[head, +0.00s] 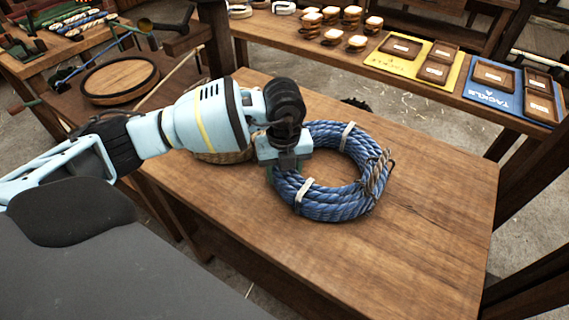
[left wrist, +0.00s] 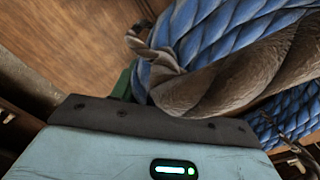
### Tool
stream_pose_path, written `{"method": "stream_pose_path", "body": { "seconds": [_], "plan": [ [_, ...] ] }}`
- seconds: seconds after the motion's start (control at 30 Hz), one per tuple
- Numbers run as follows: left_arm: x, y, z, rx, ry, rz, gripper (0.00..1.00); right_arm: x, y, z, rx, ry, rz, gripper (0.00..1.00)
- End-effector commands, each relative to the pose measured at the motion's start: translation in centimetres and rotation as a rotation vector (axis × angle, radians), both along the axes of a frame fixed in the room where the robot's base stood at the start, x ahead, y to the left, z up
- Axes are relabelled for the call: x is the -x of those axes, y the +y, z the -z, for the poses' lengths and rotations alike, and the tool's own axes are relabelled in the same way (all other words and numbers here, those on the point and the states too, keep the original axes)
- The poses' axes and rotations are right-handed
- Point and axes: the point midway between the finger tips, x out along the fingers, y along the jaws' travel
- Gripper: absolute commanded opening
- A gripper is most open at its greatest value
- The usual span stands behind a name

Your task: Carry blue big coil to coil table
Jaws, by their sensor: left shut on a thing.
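The blue big coil (head: 335,205) is a thick ring of blue rope with pale bands and a brown rope tie at its right side. It lies flat on, or just above, a wooden table (head: 430,235); I cannot tell if it touches. My left gripper (head: 285,172) is at the left side of the ring, shut on the coil. In the left wrist view the blue rope (left wrist: 220,30) and a brown rope pass close in front of the gripper (left wrist: 150,105). The fingertips are mostly hidden. My right gripper is not in view.
A round wooden board (head: 120,78) lies on the table at the left. A back bench holds a yellow mat (head: 400,65), a blue mat (head: 495,97), trays and several small coils. The table's right part is clear.

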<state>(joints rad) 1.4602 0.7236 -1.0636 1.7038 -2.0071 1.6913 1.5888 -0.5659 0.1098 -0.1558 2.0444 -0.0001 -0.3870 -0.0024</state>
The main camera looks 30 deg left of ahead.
Motion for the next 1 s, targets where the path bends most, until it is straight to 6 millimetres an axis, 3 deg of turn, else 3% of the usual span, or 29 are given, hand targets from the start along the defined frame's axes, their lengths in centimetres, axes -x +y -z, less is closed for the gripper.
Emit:
{"method": "stream_pose_path", "body": {
  "seconds": [0.47,0.5,0.6,0.67,1.0],
  "plan": [
    [-0.21,-0.13,0.65,0.005,-0.009,0.001,0.0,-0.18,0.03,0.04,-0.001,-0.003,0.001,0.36],
    [-0.03,-0.05,0.92,0.001,-0.002,0.0,0.48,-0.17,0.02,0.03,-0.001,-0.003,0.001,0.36],
    [-0.03,-0.04,0.9,0.001,-0.002,0.0,0.61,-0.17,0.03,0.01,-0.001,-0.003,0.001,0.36],
    [-0.03,-0.04,0.9,0.001,-0.002,0.001,0.67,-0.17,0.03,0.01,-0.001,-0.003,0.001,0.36],
    [-0.06,-0.02,0.51,0.0,-0.003,0.0,0.67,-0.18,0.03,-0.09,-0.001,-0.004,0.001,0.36]
  ]
}}
